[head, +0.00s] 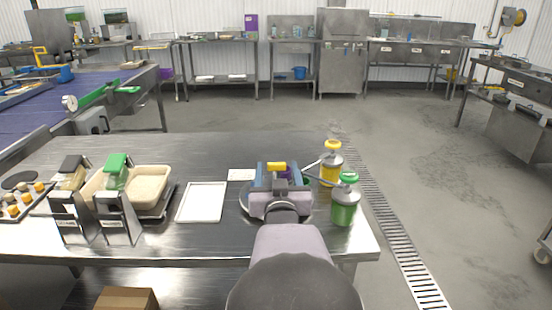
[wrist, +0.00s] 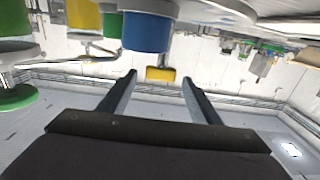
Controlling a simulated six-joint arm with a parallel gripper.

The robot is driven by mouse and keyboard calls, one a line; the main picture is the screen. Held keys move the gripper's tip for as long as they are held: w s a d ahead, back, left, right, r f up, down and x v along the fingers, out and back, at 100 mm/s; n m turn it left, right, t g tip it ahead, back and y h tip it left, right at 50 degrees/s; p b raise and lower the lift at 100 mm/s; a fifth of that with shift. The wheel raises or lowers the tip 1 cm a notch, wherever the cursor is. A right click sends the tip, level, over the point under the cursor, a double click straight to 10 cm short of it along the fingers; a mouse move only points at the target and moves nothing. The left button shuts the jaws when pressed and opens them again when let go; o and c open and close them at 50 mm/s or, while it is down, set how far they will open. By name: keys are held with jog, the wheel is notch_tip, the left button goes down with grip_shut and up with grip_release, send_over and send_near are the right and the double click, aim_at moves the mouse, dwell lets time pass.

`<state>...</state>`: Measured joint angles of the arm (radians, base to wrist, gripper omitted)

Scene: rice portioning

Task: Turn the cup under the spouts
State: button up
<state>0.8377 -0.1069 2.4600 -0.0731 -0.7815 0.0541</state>
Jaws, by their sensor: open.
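Two pump bottles with spouts stand at the right of the table: a yellow one (head: 331,168) and a green one (head: 344,205). Their spouts point left towards my gripper (head: 279,172). A grey round plate (head: 246,200) lies partly hidden under my gripper. In the wrist view, my gripper (wrist: 160,76) is open, with nothing between its fingers. A blue cylinder (wrist: 148,32) is close to the fingers, with a green cylinder (wrist: 112,25) behind it. I cannot tell which is the cup. The yellow bottle (wrist: 83,14) and green bottle (wrist: 14,22) also show there.
A white tray (head: 202,201) and a small pale card (head: 241,175) lie left of my gripper. Further left are two dispenser stands (head: 117,217), a beige tub (head: 149,187) and a tray of small orange items (head: 10,212). The table's front edge is near.

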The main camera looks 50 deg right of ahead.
jog(key=shift+p+x, duration=0.35)
jog(key=shift+x, duration=3.3)
grip_shut()
